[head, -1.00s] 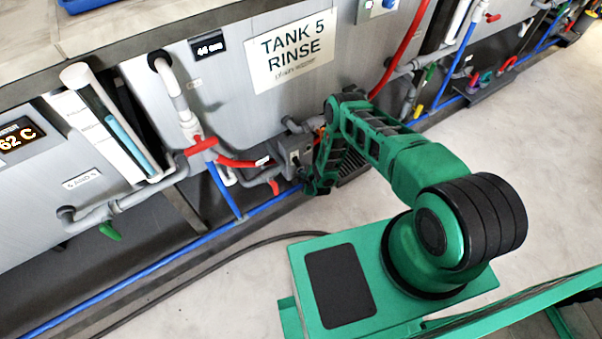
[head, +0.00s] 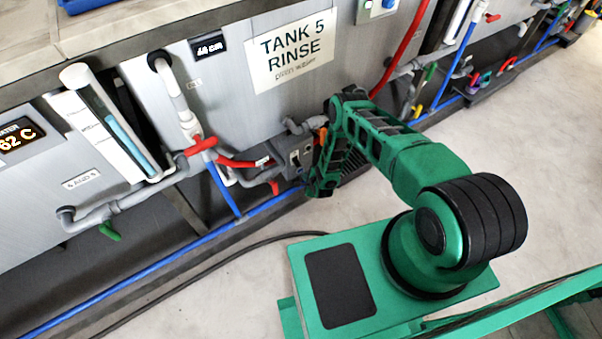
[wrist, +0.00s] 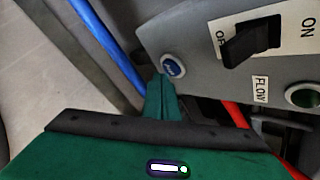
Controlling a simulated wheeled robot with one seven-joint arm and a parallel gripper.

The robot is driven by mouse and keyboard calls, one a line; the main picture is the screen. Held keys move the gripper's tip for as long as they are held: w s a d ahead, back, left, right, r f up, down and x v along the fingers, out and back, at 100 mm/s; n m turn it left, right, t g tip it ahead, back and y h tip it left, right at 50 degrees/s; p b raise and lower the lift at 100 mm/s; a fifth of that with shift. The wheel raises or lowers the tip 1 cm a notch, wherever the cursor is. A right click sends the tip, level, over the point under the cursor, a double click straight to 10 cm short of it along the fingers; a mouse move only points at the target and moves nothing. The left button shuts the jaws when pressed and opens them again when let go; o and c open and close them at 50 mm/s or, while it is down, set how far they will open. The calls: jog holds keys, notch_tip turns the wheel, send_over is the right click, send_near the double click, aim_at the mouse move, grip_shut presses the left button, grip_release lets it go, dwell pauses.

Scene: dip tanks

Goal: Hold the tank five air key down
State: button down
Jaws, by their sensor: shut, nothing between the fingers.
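The tank five air key (wrist: 173,66) is a round blue button in a pale ring, on the left end of a grey control box (wrist: 200,45). Its small lettering is hard to read. My gripper (wrist: 162,80) is shut and empty, with its green fingertips right at the key's lower edge in the wrist view. I cannot tell whether they touch it or press it. In the head view the control box (head: 294,153) sits low on the tank 5 front, and my arm's end hangs beside its right side, hiding the key.
A black OFF/ON rocker switch (wrist: 252,40) and a green round lens (wrist: 303,96) by a FLOW label (wrist: 260,88) share the box. The TANK 5 RINSE sign (head: 292,50) is above. A red valve handle (head: 200,146) and blue pipe (head: 150,268) lie left.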

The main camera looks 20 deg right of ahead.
jog(key=shift+s+d, duration=0.1)
jog(key=shift+s, duration=0.15)
jog(key=s, duration=0.1)
jog(key=s+d, duration=0.1)
jog(key=s, duration=0.2)
jog(key=shift+s+d, duration=0.25)
jog(key=shift+s, duration=0.1)
dwell(0.7)
